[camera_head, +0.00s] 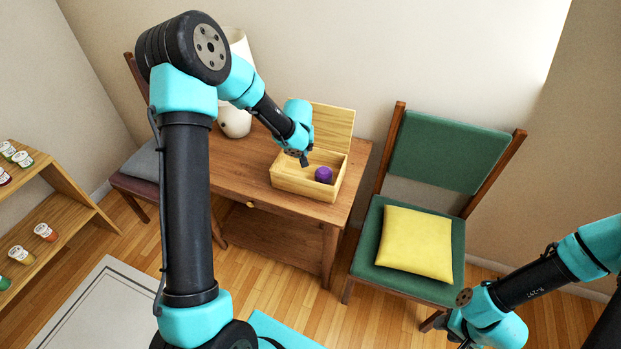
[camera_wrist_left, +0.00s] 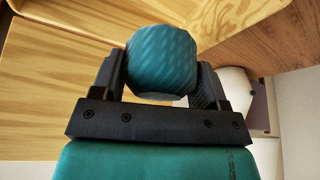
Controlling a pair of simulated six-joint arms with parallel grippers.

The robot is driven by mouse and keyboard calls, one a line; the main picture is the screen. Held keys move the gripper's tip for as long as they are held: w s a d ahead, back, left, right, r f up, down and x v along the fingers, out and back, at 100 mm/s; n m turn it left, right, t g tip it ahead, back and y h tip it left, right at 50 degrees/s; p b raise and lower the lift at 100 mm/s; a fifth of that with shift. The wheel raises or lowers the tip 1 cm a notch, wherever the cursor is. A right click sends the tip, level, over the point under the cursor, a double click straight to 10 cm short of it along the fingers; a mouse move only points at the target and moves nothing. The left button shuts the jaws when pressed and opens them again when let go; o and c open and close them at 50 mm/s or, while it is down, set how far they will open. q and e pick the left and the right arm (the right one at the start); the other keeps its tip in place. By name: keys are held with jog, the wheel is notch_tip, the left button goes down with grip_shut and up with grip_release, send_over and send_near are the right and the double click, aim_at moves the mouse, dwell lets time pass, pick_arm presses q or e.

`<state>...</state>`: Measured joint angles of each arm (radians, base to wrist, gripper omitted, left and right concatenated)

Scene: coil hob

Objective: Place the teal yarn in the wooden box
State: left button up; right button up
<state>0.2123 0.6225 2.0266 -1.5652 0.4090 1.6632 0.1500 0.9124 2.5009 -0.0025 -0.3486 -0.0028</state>
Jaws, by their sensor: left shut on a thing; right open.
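The teal yarn (camera_wrist_left: 162,62) is a ball between the fingers of my left gripper (camera_wrist_left: 162,75) in the left wrist view. In the head view my left gripper (camera_head: 305,160) is over the left part of the wooden box, and the yarn is hidden there. The wooden box (camera_head: 300,186) stands on the table with its lid (camera_head: 328,125) raised at the back. A purple ball (camera_head: 323,175) lies inside it, towards the right. My right gripper (camera_head: 445,325) is low at the bottom right, in front of the green chair, open and apart from the box.
The box stands on a brown wooden table (camera_head: 328,212). A white lamp (camera_head: 234,122) stands at its left. A green chair (camera_head: 440,150) with a yellow cushion (camera_head: 415,242) is at the right. A shelf (camera_head: 62,196) with small jars is at the far left.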

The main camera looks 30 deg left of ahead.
pick_arm(q)
jog(key=shift+s+a+f+n, duration=0.1)
jog(key=shift+a+n, duration=0.05)
jog(key=shift+a, duration=0.35)
jog(key=shift+a+f+n, duration=0.1)
jog(key=shift+a+n, duration=0.05)
jog(key=shift+a, duration=0.3)
jog(key=shift+f, duration=0.1)
send_over(296, 171)
jog(key=s, duration=0.2)
jog(key=shift+w+d+f, duration=0.15)
jog(key=shift+d+f, duration=0.05)
jog(key=shift+f, duration=1.35)
jog(key=shift+w+d+f, duration=0.1)
jog(key=shift+d+f, duration=0.05)
jog(key=shift+f, duration=1.35)
jog(key=shift+f, duration=1.85)
jog(key=shift+f, duration=0.1)
jog(key=o, duration=0.6)
jog(key=shift+o, duration=0.2)
